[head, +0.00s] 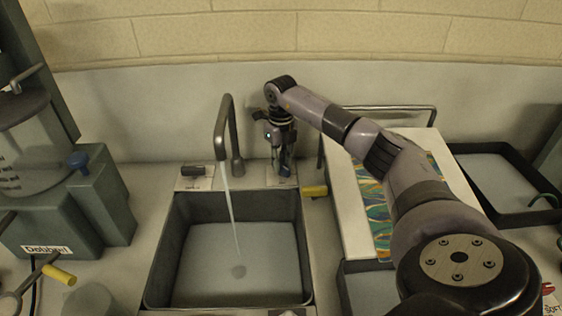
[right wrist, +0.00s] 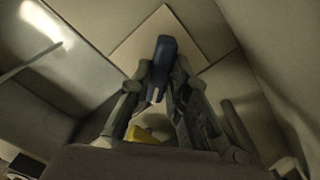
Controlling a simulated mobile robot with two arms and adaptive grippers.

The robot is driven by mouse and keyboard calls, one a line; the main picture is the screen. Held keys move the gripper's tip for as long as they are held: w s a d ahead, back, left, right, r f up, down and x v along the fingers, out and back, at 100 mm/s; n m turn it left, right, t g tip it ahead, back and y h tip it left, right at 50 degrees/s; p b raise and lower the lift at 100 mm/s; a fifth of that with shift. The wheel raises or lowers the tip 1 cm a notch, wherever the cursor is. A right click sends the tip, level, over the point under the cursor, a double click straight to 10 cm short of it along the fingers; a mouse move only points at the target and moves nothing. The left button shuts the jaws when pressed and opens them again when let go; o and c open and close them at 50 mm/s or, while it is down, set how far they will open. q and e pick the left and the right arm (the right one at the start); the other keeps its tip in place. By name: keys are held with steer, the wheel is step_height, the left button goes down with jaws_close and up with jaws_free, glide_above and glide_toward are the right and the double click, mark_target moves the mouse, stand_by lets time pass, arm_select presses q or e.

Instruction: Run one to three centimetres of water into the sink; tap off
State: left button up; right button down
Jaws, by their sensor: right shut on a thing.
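The dark sink (head: 166,245) has a pale grey floor or water surface, with a round ripple where the stream lands. I cannot tell the water depth. The tap spout (head: 222,125) stands behind it, and a thin stream of water (head: 230,210) runs from it. My right gripper (head: 284,168) is behind the sink, right of the spout, pointing down. It is shut on a blue tap lever (right wrist: 160,62), which shows between the fingers in the right wrist view. A dark lever (head: 195,170) lies left of the spout. My left gripper is not in view.
A grey-green machine (head: 110,195) stands left of the sink. A yellow-handled tool (head: 58,274) lies in front of it. A white board (head: 345,215) with a marbled sheet and a dark tray (head: 470,148) are at right. A yellow object (head: 314,191) sits beside the sink's back right corner.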

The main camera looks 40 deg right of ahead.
steer(key=shift+n, duration=0.3)
steer(key=n, duration=0.4)
steer(key=shift+r+n, duration=0.1)
steer(key=shift+n, duration=0.2)
steer(key=n, duration=0.5)
steer(key=shift+n, duration=0.4)
stand_by(0.4)
steer(key=c, duration=1.5)
jaws_free()
step_height(320, 180, up, 12)
steer(key=shift+f, duration=0.1)
